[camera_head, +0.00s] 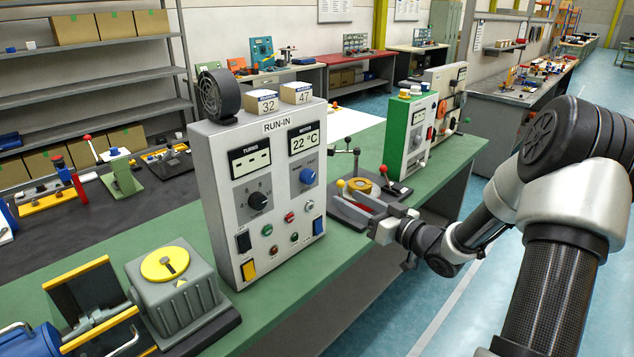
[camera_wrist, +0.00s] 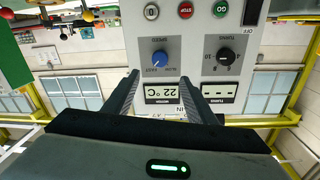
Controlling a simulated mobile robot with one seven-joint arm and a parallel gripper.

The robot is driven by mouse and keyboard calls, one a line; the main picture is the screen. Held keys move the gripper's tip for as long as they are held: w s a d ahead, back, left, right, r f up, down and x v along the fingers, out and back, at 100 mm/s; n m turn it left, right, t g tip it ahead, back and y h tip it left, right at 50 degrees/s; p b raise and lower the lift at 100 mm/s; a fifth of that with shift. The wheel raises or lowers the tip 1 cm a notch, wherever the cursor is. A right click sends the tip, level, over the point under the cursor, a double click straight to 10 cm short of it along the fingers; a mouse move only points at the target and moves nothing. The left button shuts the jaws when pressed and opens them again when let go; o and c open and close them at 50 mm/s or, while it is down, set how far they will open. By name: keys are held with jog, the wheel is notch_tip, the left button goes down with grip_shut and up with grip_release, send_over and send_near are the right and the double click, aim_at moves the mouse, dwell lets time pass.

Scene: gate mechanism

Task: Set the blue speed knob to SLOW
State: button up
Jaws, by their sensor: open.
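The blue speed knob (camera_head: 307,176) is on the right half of the grey RUN-IN panel (camera_head: 285,222), under the 22 °C display. It also shows in the wrist view (camera_wrist: 158,61), where the panel appears upside down. Small labels sit at the knob's edge on the display side; the pointer's exact setting is too small to tell. My gripper (camera_wrist: 158,82) is open and empty, its fingers spread wider than the knob. It is apart from the panel; in the head view my gripper (camera_head: 372,212) is to the right of the panel.
A black turns knob (camera_head: 258,201) is left of the blue knob. Buttons and switches sit below. A grey box with a yellow dial (camera_head: 165,263) stands at left.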

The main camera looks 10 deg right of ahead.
aim_at(311, 179)
jog(key=x, duration=1.3)
jog(key=shift+w+a+p, duration=0.1)
jog(key=shift+w+p, duration=0.05)
jog(key=shift+p, duration=0.2)
jog(key=c, duration=1)
jog(key=shift+c, duration=0.2)
